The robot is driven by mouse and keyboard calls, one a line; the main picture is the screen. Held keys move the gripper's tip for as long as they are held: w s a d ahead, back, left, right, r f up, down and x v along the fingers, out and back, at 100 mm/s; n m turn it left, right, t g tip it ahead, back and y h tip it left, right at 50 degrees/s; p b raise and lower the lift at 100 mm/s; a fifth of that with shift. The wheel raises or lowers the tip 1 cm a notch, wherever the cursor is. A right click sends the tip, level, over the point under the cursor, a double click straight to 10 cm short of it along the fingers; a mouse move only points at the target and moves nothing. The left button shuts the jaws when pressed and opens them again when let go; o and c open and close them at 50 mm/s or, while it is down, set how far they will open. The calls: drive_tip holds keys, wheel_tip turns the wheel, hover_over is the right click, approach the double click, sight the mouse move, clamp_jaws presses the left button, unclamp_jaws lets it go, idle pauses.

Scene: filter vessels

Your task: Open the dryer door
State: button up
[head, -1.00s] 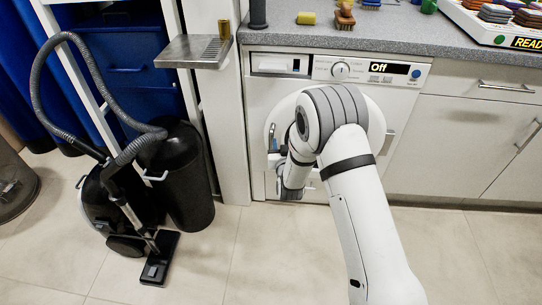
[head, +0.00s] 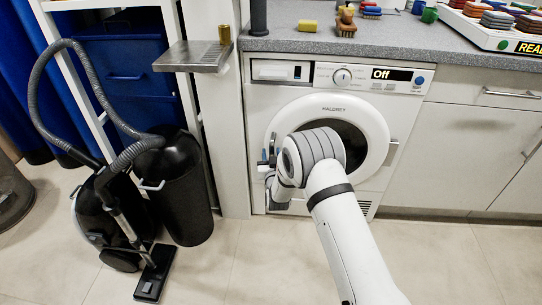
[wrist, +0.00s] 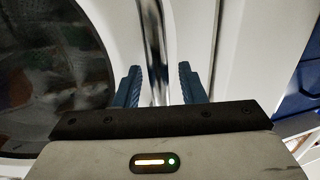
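The white dryer (head: 258,110) stands under the grey counter, with its display reading "Off". Its round door (head: 376,125), a white ring around dark glass, looks closed. My arm covers the lower left of the door. My gripper (head: 268,165) is at the door's left edge. In the wrist view the upright chrome door handle (wrist: 154,40) runs between the two blue fingers of my gripper (wrist: 160,86). The fingers are open, with a gap on each side of the bar. The dark door glass (wrist: 50,70) is on the left there.
A black vacuum cleaner (head: 98,210) and a black bin (head: 183,190) stand on the floor to the left. A metal shelf (head: 195,55) juts out left of the dryer. White cabinets (head: 460,150) are on the right. The floor before the dryer is clear.

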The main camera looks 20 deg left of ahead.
clamp_jaws()
idle(0.3)
